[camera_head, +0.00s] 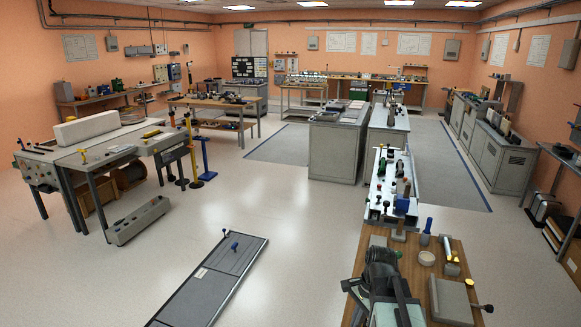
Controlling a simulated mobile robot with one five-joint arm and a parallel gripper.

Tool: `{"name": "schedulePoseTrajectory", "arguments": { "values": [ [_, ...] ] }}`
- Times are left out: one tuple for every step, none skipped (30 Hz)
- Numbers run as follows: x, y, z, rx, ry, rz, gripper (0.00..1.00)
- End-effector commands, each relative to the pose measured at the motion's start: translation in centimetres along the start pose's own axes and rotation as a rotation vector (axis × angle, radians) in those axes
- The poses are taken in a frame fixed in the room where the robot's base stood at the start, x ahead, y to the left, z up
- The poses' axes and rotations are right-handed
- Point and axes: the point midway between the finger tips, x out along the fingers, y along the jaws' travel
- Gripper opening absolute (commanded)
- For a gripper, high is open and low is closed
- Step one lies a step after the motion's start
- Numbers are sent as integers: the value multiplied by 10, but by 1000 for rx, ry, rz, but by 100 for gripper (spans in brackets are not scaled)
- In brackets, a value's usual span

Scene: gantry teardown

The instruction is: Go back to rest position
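A dark, bulky mechanical shape (383,275) stands at the bottom edge of the head view, over the near left part of a wooden bench top. It looks like the end of my arm with my gripper, but I cannot make out two separate fingertips. Whether it is open or shut does not show. No held object can be made out at it. The lower part is cut off by the frame edge.
The wooden bench (462,246) carries a grey box (450,302), a blue-handled tool (426,232) and a round dish (427,258). A dark floor panel (216,284) lies left of it. A grey-topped worktable (98,150) stands at left.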

Motion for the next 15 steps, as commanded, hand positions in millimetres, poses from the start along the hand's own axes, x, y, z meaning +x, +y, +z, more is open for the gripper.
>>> {"name": "schedulePoseTrajectory", "arguments": {
  "values": [
    [5, -4, 27, -130, 15, 15, 0],
    [8, -6, 40, -216, 25, 25, 0],
    [11, -8, 56, -338, 40, 38, 0],
    [12, -8, 65, -426, 51, 47, 0],
    [14, -8, 71, -506, 61, 56, 0],
    [14, -5, 74, -602, 74, 67, 0],
    [14, -3, 74, -668, 82, 76, 0],
    [14, 0, 72, -728, 90, 83, 0],
    [14, 3, 69, -803, 99, 94, 0],
    [13, 5, 67, -859, 103, 102, 0],
    [13, 6, 66, -910, 107, 108, 0],
    [13, 7, 64, -975, 111, 117, 0],
    [13, 6, 63, -1017, 114, 123, 0],
    [12, 6, 62, -1056, 114, 127, 0],
    [12, 6, 62, -1099, 114, 130, 0]
  ]
}}
